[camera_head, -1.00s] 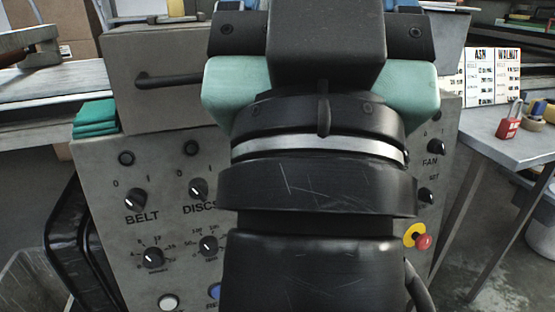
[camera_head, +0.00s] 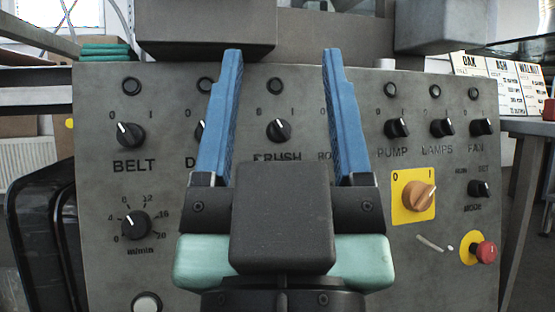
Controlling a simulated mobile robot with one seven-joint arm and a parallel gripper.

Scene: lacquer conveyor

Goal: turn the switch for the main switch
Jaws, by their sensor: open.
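The likely main switch (camera_head: 419,195) is an orange-brown rotary knob on a yellow plate marked 0 and I, on the right part of the grey control panel (camera_head: 330,90). Its grip slants up to the right, towards the I mark. No name label for it is readable. My gripper (camera_head: 282,60) is open and empty, with two blue fingers pointing up the picture in front of the panel's middle. The knob is to the right of the right finger and apart from it. The fingers and gripper body hide some middle knobs and labels.
Black knobs line the panel, including BELT (camera_head: 130,135), a brush knob (camera_head: 279,130), PUMP (camera_head: 397,127), LAMPS (camera_head: 442,128) and FAN (camera_head: 482,127). A red mushroom button (camera_head: 485,254) sits below right of the yellow plate. A side table (camera_head: 530,127) stands at the right.

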